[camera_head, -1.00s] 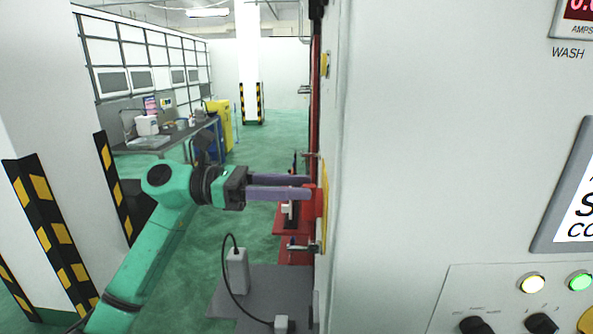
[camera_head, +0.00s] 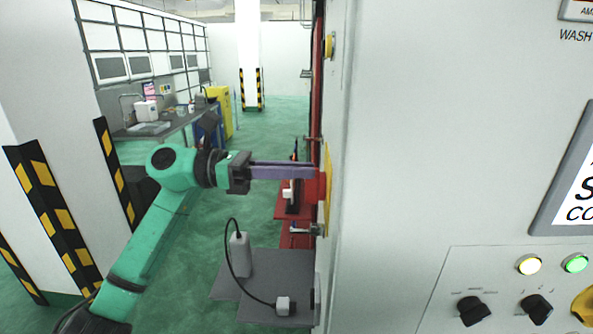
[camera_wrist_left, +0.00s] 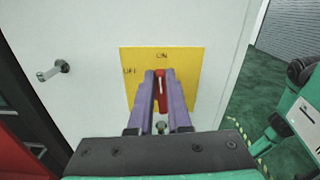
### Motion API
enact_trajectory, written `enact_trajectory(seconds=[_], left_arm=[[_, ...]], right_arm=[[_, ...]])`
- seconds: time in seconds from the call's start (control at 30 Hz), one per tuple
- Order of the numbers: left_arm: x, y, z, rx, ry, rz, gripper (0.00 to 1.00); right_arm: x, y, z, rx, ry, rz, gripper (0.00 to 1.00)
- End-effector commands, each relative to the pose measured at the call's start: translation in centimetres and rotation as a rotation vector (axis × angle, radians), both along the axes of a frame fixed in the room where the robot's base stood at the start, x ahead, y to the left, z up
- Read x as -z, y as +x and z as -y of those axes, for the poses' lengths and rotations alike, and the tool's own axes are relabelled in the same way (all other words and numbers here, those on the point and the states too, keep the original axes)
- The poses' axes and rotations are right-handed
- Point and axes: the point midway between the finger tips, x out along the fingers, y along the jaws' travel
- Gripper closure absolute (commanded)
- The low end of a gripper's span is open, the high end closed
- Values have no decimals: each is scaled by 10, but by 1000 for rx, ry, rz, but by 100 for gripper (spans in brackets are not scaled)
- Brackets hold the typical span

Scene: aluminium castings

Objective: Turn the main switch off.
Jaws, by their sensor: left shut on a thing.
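The main switch is a red handle (camera_wrist_left: 162,92) on a yellow plate (camera_wrist_left: 187,62) marked ON at the top and OFF at the left. In the left wrist view the handle points up at ON. In the head view the red switch part (camera_head: 315,188) stands out from the cabinet's side, and the yellow plate shows edge-on. My left gripper (camera_head: 311,171) reaches it from the left, its purple fingers shut on the handle. In the left wrist view the fingers lie on both sides of the handle and partly hide it. My right gripper is not in view.
The white cabinet (camera_head: 400,150) fills the right, with knobs and lit lamps (camera_head: 530,265) on its front. A metal door handle (camera_wrist_left: 54,70) sticks out left of the plate. A grey box with a cable (camera_head: 240,255) stands below my left arm. Green floor lies open behind.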

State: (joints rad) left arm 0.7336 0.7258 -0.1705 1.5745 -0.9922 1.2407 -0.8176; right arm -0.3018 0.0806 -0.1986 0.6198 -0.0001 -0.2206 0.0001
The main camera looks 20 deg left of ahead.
Motion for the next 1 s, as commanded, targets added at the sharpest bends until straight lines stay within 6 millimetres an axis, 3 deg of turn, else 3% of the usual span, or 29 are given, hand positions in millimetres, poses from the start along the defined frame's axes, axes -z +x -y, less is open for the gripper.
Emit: enact_trajectory(seconds=[1.0], left_arm=[[10, 20, -5, -2, -211, -815, 100]], right_arm=[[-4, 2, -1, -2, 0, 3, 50]])
